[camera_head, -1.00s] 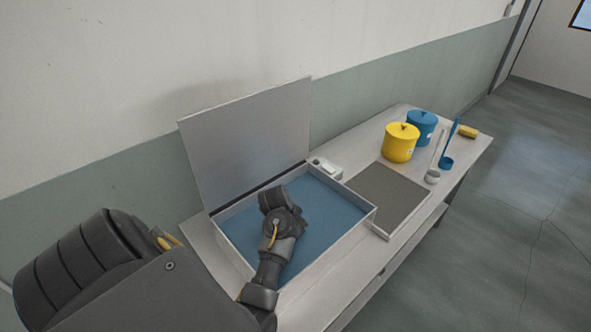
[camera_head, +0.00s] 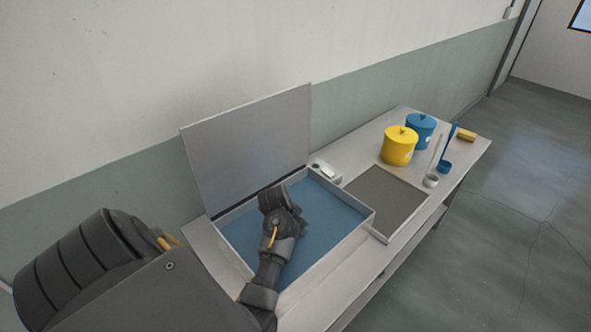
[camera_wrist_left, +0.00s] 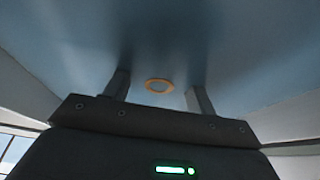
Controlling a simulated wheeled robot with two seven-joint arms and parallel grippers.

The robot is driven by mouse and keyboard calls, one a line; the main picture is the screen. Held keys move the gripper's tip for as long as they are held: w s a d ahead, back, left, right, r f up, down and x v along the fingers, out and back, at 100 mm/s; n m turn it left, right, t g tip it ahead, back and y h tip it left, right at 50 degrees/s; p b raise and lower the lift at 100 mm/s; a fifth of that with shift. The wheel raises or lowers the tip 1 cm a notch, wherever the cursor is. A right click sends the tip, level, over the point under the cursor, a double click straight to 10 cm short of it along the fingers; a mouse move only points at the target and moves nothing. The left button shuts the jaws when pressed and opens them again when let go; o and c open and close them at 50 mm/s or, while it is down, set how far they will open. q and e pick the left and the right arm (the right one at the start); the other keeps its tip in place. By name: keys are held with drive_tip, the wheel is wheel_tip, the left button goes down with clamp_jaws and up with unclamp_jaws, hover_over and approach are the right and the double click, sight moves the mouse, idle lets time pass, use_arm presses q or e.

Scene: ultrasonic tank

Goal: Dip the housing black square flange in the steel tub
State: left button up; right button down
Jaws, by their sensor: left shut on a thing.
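The steel tub (camera_head: 341,237) is an open shallow rectangular basin with blue liquid (camera_head: 325,201) and a raised lid (camera_head: 250,145) at its back. My left arm reaches over its front wall, with the wrist above the liquid. My left gripper (camera_wrist_left: 160,92) points down into the blue in the left wrist view, its fingers apart on either side of an orange ring (camera_wrist_left: 159,86). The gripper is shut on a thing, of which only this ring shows. The black square flange of the housing cannot be made out. In the head view my wrist hides the fingertips.
Right of the tub lies a dark flat tray (camera_head: 385,199) with a pale rim. Beyond it stand a yellow lidded pot (camera_head: 398,147), a blue lidded pot (camera_head: 420,130), ladles (camera_head: 444,166) and a yellow block (camera_head: 466,136). A small white box (camera_head: 325,170) sits behind the tub.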

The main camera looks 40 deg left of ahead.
use_arm(q)
drive_tip(key=shift+r+p, duration=2.6)
drive_tip(key=shift+r, duration=0.3)
drive_tip(key=shift+r+p, duration=0.9)
drive_tip(key=shift+r, duration=1.5)
drive_tip(key=shift+f, duration=0.15)
